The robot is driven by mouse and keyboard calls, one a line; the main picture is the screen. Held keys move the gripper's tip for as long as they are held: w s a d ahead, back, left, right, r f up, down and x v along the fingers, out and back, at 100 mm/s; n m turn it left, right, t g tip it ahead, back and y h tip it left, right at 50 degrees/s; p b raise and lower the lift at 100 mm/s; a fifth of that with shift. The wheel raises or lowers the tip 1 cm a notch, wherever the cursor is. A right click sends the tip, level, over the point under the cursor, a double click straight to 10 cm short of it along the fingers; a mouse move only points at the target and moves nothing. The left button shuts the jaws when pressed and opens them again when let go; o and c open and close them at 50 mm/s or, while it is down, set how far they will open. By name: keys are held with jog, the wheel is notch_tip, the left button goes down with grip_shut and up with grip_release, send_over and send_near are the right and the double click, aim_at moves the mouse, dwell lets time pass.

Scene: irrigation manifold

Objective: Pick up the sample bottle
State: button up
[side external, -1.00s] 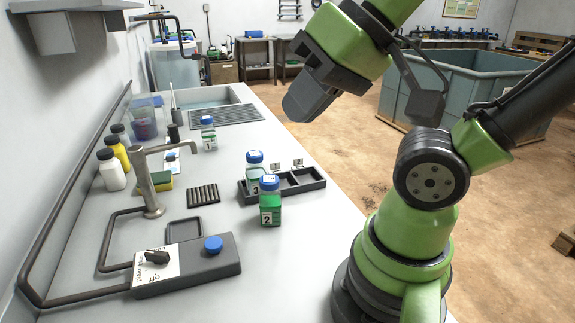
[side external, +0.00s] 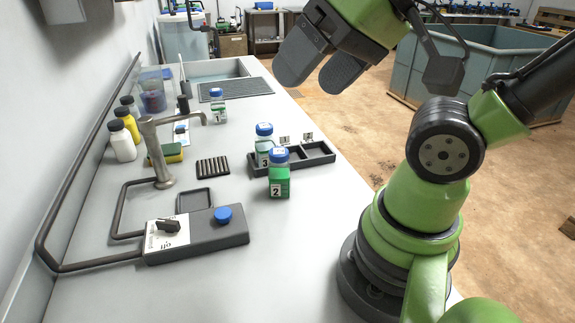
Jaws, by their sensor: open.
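Three sample bottles with blue caps are in view. Bottle 2 (side external: 279,180), with green contents, stands upright on the bench in front of the dark rack (side external: 318,155). Bottle 3 (side external: 264,145) stands at the rack's left end, partly hidden behind bottle 2. Bottle 1 (side external: 218,108) stands farther back near the tap's spout. My gripper (side external: 318,82) is open and empty, its two dark fingers apart. It is up high, beyond the rack in the picture and near the bench's right edge, clear of all bottles.
A metal tap (side external: 155,150) and a control box with a blue knob (side external: 200,235) are at the left front. A ribbed black block (side external: 212,167), a sponge (side external: 167,153) and white and yellow bottles (side external: 123,143) stand nearby.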

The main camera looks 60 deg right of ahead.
jog(key=m+g+h, duration=0.2)
jog(key=m+g, duration=0.5)
jog(key=m, duration=1.9)
send_over(279, 165)
jog(key=w+d, duration=0.1)
notch_tip(279, 165, down, 16)
jog(key=shift+r, duration=0.15)
notch_tip(279, 165, down, 4)
jog(key=shift+d+f, duration=0.15)
jog(key=shift+f, duration=0.05)
jog(key=shift+d+f, duration=0.15)
jog(key=shift+f, duration=2.8)
jog(key=c, duration=1.1)
jog(key=shift+r, duration=0.15)
